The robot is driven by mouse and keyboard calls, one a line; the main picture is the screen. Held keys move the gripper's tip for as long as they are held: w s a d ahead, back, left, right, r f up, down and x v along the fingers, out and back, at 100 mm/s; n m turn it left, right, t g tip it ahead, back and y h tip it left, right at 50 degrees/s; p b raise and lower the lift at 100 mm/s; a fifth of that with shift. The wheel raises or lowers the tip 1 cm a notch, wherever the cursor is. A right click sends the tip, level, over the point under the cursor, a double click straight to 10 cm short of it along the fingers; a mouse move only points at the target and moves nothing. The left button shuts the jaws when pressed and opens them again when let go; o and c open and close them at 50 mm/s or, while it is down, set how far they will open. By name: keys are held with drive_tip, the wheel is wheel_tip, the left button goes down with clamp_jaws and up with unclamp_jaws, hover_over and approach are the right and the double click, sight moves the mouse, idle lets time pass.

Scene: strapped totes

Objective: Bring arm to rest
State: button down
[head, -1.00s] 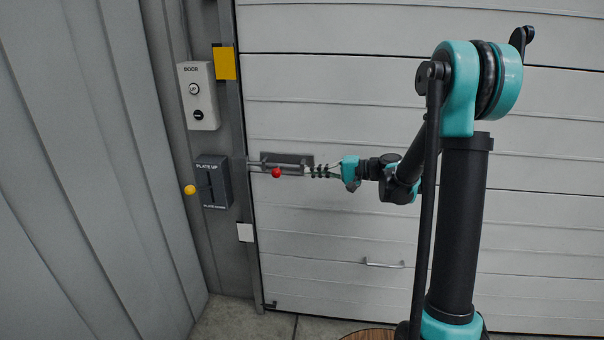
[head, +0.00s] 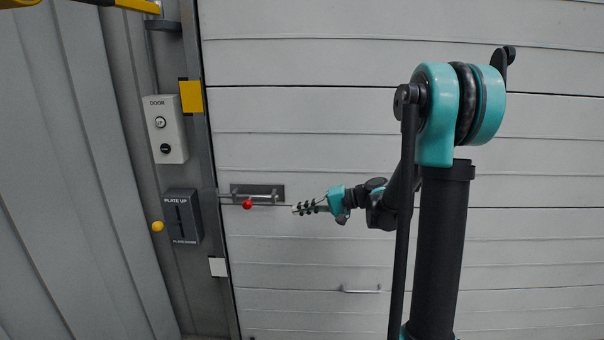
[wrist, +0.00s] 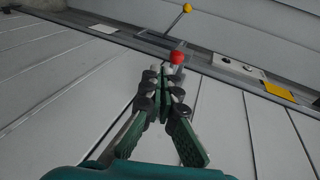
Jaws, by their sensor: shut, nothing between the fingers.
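My gripper (head: 303,208) is at the end of my teal and black arm, in front of the white panelled door. Its fingers are shut with nothing between them. In the wrist view the fingertips (wrist: 165,75) meet just short of the red knob (wrist: 177,58). In the head view the red knob (head: 247,204) sits on the door's bolt (head: 265,192), to the left of the fingertips, with a gap between them.
Left of the door are a grey DOOR key box (head: 166,130), a dark PLATE UP lever box (head: 183,215) with a yellow knob (head: 157,226), and a yellow plate (head: 191,97). A low handle (head: 361,291) is on the door. A corrugated wall (head: 70,200) stands at left.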

drive_tip(key=s+d+f+h, duration=0.4)
drive_tip(key=s+d, duration=0.2)
drive_tip(key=s, duration=0.2)
drive_tip(key=s+d+f+n+t+h, duration=0.1)
drive_tip(key=s+d+f+h, duration=0.4)
drive_tip(key=s+d, duration=0.2)
drive_tip(key=s+d+f+n+h, duration=0.1)
drive_tip(key=s+d+f+h, duration=0.4)
drive_tip(key=s+d, duration=0.2)
drive_tip(key=shift+s, duration=0.8)
